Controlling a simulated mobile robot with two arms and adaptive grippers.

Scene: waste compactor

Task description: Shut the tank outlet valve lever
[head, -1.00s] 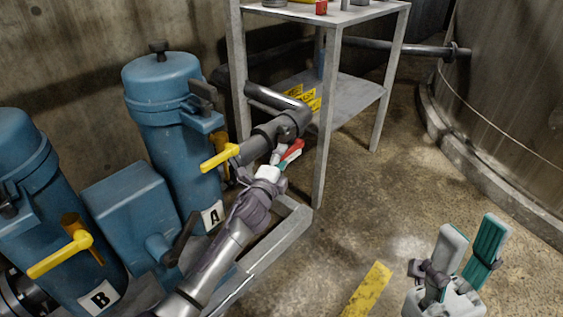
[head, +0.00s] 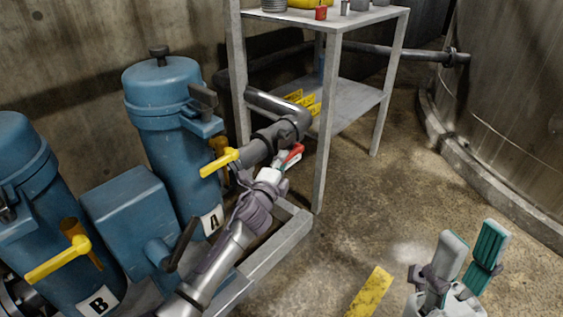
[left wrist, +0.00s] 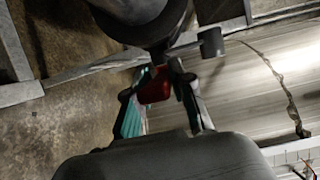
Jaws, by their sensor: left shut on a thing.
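The valve lever's red handle (head: 293,154) shows just below the grey pipe elbow, at the end of my left arm. My left gripper (head: 283,166) is shut on this red handle. In the left wrist view the red handle (left wrist: 154,86) sits between the two fingers, under a dark round pipe body. Much of the lever and the valve is hidden by the gripper and the pipe. My right gripper (head: 471,242) is at the lower right over the floor, with its fingers apart and nothing between them.
Blue filter housing A (head: 165,130) and housing B (head: 35,210) stand left of my left arm, each near a yellow lever. A metal shelf (head: 331,110) stands behind the gripper. A large tank (head: 510,110) is at the right.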

